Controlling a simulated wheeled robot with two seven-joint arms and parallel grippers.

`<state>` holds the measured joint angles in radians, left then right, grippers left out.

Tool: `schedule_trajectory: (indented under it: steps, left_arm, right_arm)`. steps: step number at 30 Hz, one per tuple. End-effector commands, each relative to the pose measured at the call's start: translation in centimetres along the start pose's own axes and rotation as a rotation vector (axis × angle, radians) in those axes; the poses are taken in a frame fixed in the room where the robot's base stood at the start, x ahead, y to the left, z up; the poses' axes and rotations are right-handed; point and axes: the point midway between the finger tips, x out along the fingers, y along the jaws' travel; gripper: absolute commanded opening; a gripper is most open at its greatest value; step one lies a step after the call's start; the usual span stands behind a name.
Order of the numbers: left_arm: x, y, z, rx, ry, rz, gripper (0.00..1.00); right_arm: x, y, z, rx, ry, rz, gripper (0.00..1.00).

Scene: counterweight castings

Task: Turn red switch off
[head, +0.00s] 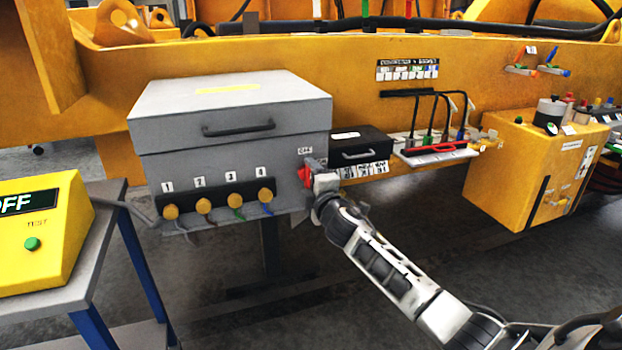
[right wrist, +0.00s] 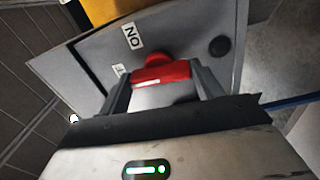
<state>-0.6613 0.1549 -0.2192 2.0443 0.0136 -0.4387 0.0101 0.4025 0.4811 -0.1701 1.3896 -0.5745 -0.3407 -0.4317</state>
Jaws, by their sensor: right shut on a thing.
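The red switch (head: 303,175) is on the right side of a grey box (head: 230,118), near its front edge. My right gripper (head: 312,172) is at that side of the box and shut on the switch. In the right wrist view the red switch (right wrist: 160,74) sits between the two fingers of my right gripper (right wrist: 165,90). An "ON" label (right wrist: 131,36) is on the panel beside it; a second label is partly hidden by the gripper. My left gripper is not in view.
A yellow unit reading "OFF" with a green button (head: 32,243) stands on a table at the left. Numbered yellow knobs (head: 203,206) line the grey box's front. A small black case (head: 360,146) and a yellow box (head: 530,170) are to the right.

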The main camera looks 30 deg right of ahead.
Motion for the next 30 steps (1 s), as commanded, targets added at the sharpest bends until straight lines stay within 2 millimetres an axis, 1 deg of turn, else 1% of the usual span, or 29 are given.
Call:
schedule_trajectory:
  steps: [9, 22, 23, 24, 25, 30]
  left_arm:
    - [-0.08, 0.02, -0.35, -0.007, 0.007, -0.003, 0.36]
    - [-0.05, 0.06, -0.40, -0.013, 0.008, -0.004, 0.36]
    - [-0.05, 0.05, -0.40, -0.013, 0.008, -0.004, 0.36]
    - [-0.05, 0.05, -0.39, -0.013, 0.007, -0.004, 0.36]
    - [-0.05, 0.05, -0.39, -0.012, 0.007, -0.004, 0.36]
    - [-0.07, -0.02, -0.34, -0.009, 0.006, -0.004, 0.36]
  right_arm:
    - [0.02, 0.06, 0.00, -0.083, 0.000, 0.001, 0.43]
    - [0.02, 0.06, 0.02, -0.097, -0.001, 0.001, 0.43]
    - [0.02, 0.06, 0.02, -0.097, -0.001, 0.001, 0.68]
    - [0.02, 0.06, 0.02, -0.097, -0.001, 0.001, 0.79]
    - [0.02, 0.06, 0.02, -0.097, -0.001, 0.001, 0.87]
    - [0.02, 0.04, 0.01, -0.093, 0.000, 0.001, 0.87]
